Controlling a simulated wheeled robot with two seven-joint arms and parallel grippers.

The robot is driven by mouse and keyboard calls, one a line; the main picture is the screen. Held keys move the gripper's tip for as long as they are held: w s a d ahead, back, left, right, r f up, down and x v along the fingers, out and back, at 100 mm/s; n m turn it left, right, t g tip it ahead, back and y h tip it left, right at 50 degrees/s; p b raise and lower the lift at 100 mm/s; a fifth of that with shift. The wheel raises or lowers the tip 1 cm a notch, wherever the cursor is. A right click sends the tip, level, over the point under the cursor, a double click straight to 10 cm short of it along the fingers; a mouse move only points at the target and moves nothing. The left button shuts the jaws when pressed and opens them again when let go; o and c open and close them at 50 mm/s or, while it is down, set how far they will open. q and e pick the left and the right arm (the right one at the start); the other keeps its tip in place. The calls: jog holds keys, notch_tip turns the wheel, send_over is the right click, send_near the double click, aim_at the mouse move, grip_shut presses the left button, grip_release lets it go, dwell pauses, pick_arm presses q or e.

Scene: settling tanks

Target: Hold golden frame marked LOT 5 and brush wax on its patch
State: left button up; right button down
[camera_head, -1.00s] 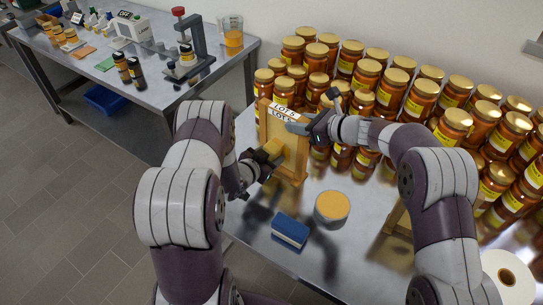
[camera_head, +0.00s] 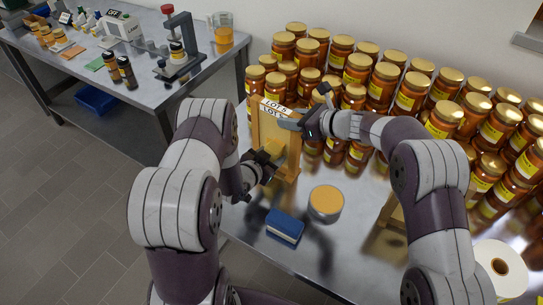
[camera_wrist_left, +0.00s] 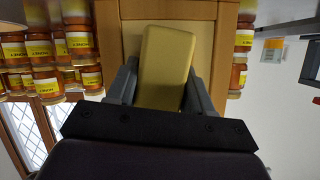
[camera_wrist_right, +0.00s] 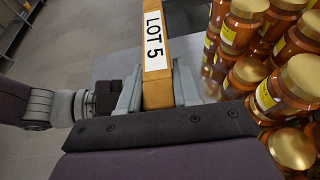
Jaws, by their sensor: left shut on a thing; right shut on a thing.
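The golden wooden frame (camera_head: 291,165) stands upright on the near metal table in the head view. Its white LOT 5 label is on the top bar (camera_wrist_right: 154,40) in the right wrist view. My right gripper (camera_head: 303,124) is shut on that top bar, one finger on each side. My left gripper (camera_wrist_left: 163,92) is shut on a yellow block (camera_wrist_left: 165,65), held in front of the frame's pale panel (camera_wrist_left: 205,45). I cannot tell whether the block touches the panel. The block hides the panel's middle. A tub with a yellow-orange top (camera_head: 326,201) stands right of the frame.
Many gold-lidded amber jars (camera_head: 411,92) crowd the table behind and right of the frame. A blue block (camera_head: 285,226) lies near the front edge. A white roll (camera_head: 500,268) is at bottom right. A second table (camera_head: 140,82) with bottles and a press stands back left.

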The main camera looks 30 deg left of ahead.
pick_arm(q)
jog(key=shift+w+a, duration=0.15)
jog(key=shift+a, duration=0.6)
jog(key=shift+w+a, duration=0.1)
jog(key=shift+a, duration=0.6)
jog(key=s, duration=0.4)
jog(key=s+a, duration=0.1)
jog(key=s, duration=0.2)
pick_arm(e)
jog(key=c, duration=0.7)
grip_release()
jog(key=shift+d, duration=0.1)
